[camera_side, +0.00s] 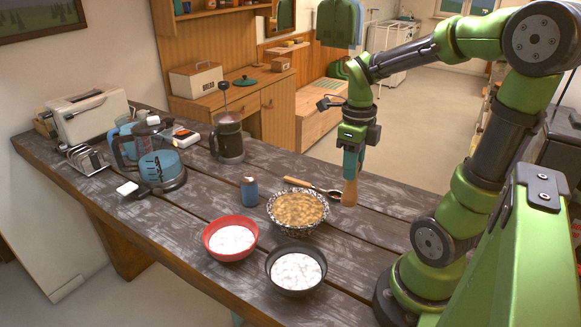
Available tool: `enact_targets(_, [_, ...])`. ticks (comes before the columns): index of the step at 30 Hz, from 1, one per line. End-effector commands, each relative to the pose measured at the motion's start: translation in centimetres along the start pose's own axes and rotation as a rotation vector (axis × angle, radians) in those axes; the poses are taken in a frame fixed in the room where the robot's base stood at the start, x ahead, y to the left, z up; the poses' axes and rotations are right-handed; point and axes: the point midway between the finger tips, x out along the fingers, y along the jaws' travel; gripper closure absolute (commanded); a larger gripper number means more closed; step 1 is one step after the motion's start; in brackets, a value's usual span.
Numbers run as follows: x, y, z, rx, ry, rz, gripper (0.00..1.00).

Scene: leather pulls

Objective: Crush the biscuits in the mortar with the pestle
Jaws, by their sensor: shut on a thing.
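A round patterned black-and-white bowl, seemingly the mortar (273,222), stands on the dark plank table and holds a brown-yellow, lumpy mass, seemingly the biscuits (300,208). My gripper (351,174) points down to the right of the mortar and slightly behind it. It is shut on a light wooden piece, seemingly the pestle (350,193), whose rounded end hangs below the fingers. The pestle is upright and outside the mortar. I cannot tell whether its end touches the table. Its upper part is hidden by the fingers.
A spoon with a wooden handle (298,182) lies behind the mortar. A small blue can (249,192) stands to its left. A red bowl (207,245) and a dark bowl (271,277), both with white contents, stand in front.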

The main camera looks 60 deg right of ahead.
Motion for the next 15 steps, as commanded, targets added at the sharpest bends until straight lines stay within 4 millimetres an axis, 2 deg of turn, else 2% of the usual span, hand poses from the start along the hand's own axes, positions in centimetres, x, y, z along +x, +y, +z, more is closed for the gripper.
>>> enact_targets(3, [-0.5,1.2,4.0,-0.070,0.009,0.000,1.00])
enact_targets(9, [-2.0,3.2,9.9,-0.075,0.002,-0.007,1.00])
enact_targets(12, [-2.7,3.6,11.5,-0.043,-0.011,-0.011,1.00])
enact_targets(15, [-3.2,3.4,11.8,0.000,-0.019,-0.010,1.00])
